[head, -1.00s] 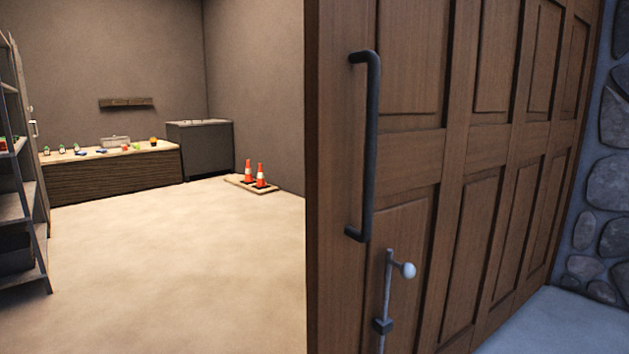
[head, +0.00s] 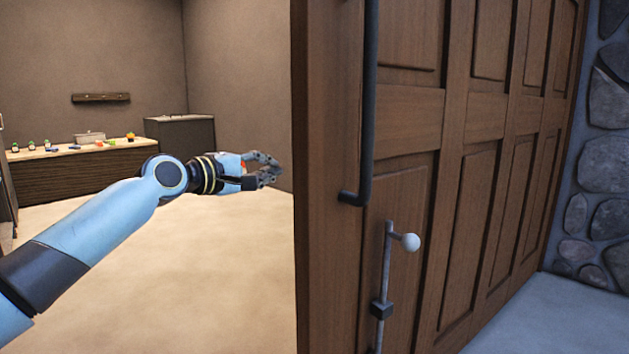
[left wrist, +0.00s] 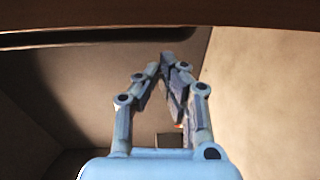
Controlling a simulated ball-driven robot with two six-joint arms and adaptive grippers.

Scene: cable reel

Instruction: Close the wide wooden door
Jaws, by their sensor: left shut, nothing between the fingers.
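The wide wooden door (head: 460,170) stands open on the right of the head view, its panelled face turned toward me. A dark bar handle (head: 369,110) and a grey bolt with a white knob (head: 409,242) are on that face. My left gripper (head: 275,172) is shut and empty, in the doorway just left of the door's free edge (head: 327,180), and I see no contact. The left wrist view shows its closed fingers (left wrist: 171,62) and a brown strip (left wrist: 250,14) across the top, probably the door. My right gripper is not in view.
A stone wall (head: 603,160) is right of the door. Through the doorway are a wooden counter (head: 70,178) with several small items, a dark cabinet (head: 182,143) and a wall rack (head: 100,98). The floor (head: 220,290) in between is clear.

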